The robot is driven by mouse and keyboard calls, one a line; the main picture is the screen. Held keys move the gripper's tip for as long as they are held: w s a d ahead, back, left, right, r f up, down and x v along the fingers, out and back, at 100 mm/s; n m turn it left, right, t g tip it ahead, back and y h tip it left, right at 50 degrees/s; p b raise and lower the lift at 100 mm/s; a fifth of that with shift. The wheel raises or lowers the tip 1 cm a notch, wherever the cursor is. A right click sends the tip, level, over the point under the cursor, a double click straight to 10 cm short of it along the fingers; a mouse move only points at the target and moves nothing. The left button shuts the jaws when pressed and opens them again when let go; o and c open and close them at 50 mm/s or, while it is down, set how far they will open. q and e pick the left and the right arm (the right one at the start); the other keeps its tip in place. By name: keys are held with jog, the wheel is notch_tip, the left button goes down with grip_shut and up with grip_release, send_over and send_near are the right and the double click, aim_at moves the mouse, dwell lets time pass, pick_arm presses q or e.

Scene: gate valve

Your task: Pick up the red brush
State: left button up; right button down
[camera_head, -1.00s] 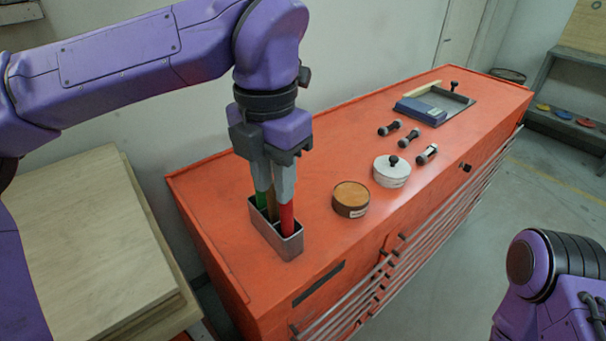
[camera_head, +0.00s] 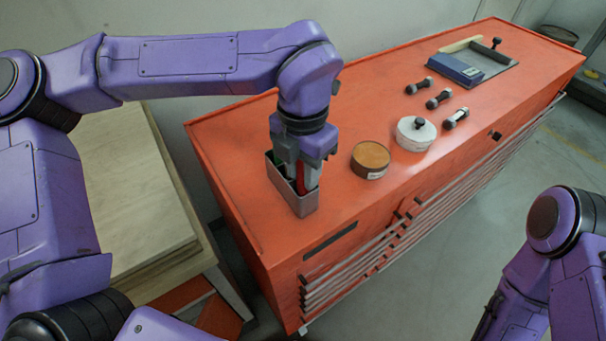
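The red brush (camera_head: 301,178) stands in a grey metal holder (camera_head: 296,203) near the left end of the orange cabinet top. Only a short red part of it shows, between the fingers and the holder rim. My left gripper (camera_head: 300,172) points down at the holder, with its fingers low at the opening around the brush area. Whether the fingers touch the red brush is hidden.
On the orange cabinet (camera_head: 235,155) are a brown round tin (camera_head: 370,160), a white lidded pot (camera_head: 415,134), several small dark-ended bolts (camera_head: 438,99) and a tray (camera_head: 497,76) with a blue box (camera_head: 455,69). A wooden board stack (camera_head: 140,190) stands left of the cabinet.

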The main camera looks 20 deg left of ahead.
pick_arm(q)
grip_shut()
notch_tip(320, 180, up, 10)
jog(key=shift+r+b, duration=0.1)
jog(key=shift+b, duration=0.35)
